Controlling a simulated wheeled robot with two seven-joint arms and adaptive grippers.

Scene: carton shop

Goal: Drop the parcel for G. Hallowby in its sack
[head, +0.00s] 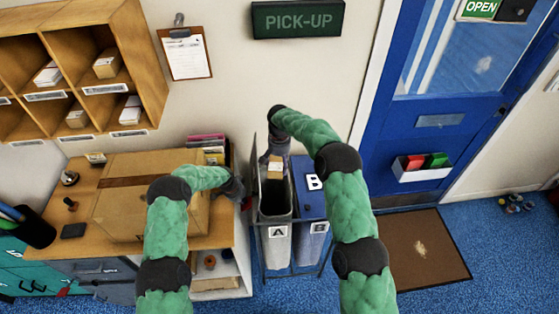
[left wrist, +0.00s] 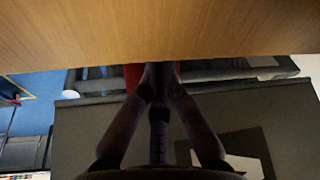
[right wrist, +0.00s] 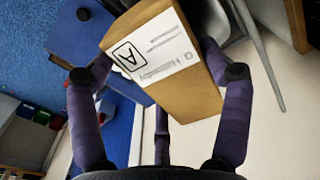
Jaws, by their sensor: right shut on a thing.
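The parcel for G. Hallowby is a small brown box (right wrist: 190,90) with a white label marked A in the right wrist view. My right gripper (head: 274,152) is shut on it, and the parcel (head: 275,170) hangs over the open mouth of sack A (head: 278,245). Sack A's dark lid (head: 256,160) stands raised on its left side. My left gripper (head: 238,188) is at the counter's right end, beside that lid. In the left wrist view its fingers (left wrist: 158,75) come together in front of a red piece (left wrist: 132,75); I see nothing clearly held.
Sack B (head: 312,240), under a blue lid (head: 308,190), stands right beside sack A. A large carton (head: 125,215) fills much of the counter on the left. A blue door (head: 440,120) and a brown mat (head: 415,248) are at the right.

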